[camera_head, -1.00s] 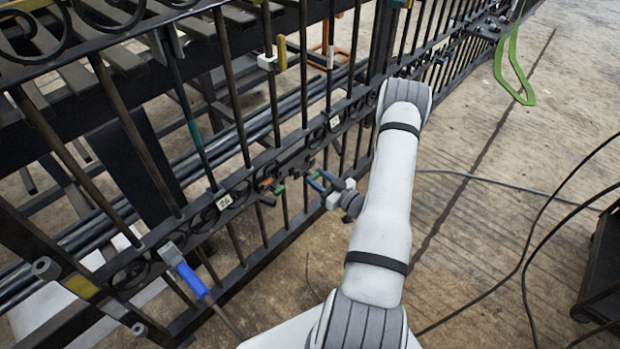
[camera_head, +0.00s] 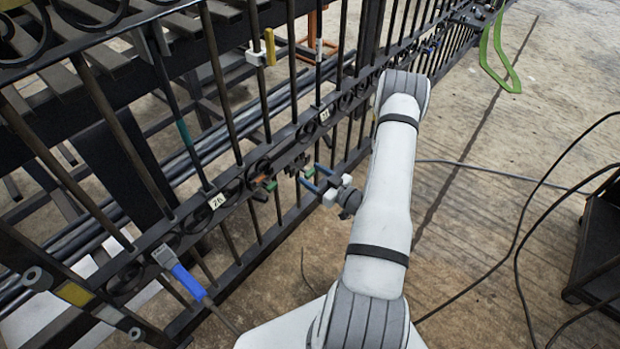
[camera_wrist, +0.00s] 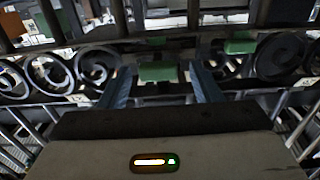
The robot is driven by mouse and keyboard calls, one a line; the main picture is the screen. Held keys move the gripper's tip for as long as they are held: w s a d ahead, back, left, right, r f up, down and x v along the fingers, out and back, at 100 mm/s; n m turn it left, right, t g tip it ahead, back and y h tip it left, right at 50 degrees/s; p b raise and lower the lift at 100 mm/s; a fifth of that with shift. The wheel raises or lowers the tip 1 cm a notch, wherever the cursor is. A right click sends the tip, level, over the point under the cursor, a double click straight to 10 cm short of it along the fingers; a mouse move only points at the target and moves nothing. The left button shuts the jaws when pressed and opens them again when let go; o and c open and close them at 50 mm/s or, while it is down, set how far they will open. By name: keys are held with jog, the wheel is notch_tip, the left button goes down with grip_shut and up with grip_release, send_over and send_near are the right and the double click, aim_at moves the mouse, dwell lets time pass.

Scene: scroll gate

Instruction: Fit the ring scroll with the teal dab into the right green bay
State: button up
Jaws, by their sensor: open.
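My gripper (camera_wrist: 160,88) is open and empty, its two blue fingers apart and pointing at the gate's scroll rail. In the head view my gripper (camera_head: 313,178) is at the rail, beside small green and orange parts. In the wrist view a green block (camera_wrist: 158,72) shows between the fingers, and a second green block (camera_wrist: 240,45) sits further right and higher. I cannot tell whether they mark the green bays. Dark scrolls (camera_wrist: 97,67) line the rail on both sides. I cannot make out a ring scroll with a teal dab; it may be hidden or too small.
The dark gate (camera_head: 235,185) runs diagonally, with a "26" tag (camera_head: 216,201) on its rail. One upright bar has a teal band (camera_head: 186,137). A blue-handled tool (camera_head: 185,278) is at the lower left. Cables (camera_head: 525,235) and a dark cart (camera_head: 600,235) lie to the right.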

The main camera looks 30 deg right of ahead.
jog(key=p+v, duration=0.1)
jog(key=v, duration=0.6)
jog(key=shift+s+d+p, duration=0.15)
jog(key=shift+s+p, duration=0.15)
jog(key=shift+s, duration=0.05)
